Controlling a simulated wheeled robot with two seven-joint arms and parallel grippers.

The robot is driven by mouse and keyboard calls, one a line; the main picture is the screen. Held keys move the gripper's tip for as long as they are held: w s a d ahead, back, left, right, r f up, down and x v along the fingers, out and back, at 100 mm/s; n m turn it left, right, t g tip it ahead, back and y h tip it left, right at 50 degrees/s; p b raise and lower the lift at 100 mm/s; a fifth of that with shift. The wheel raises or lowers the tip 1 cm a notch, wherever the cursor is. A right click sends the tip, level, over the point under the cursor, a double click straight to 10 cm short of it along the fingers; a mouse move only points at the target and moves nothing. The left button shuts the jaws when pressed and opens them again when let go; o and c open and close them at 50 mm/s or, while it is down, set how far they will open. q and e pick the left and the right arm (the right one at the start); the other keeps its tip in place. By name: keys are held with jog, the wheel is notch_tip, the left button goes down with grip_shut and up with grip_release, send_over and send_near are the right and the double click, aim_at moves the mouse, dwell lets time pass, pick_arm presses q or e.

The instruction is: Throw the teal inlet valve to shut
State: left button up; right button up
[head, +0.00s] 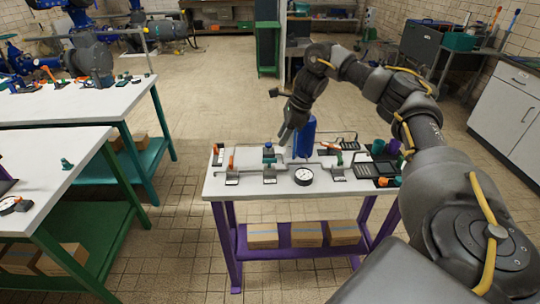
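Several small valves on grey bases stand along the white-topped table with purple legs (215,190) in the head view. One at the left (232,170) has an upright orange handle. A middle one (269,160) has a blue top and some green-teal on its body. One at the right (337,164) has an orange lever slanting up to the left and a green-teal part. At this size I cannot tell which is the teal inlet valve. My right gripper (285,137) points down above the table's back edge, behind and right of the middle valve. Its fingers are too dark to read. My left gripper is out of view.
A blue cylinder (307,133) stands right beside my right gripper. A round gauge (303,176) lies near the front edge. A black tray (365,170) and purple and green cups (377,146) are at the right. Two more tables (50,150) stand left across an open floor gap.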

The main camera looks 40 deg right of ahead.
aim_at(270, 159)
jog(key=p+x, duration=0.1)
jog(key=x, duration=0.7)
jog(key=shift+a+f, duration=0.1)
jog(key=shift+f, duration=0.15)
jog(key=shift+w+f, duration=0.2)
jog(key=shift+f, duration=0.15)
jog(key=shift+a, duration=0.1)
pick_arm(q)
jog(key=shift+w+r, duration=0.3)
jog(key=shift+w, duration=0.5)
pick_arm(e)
grip_shut()
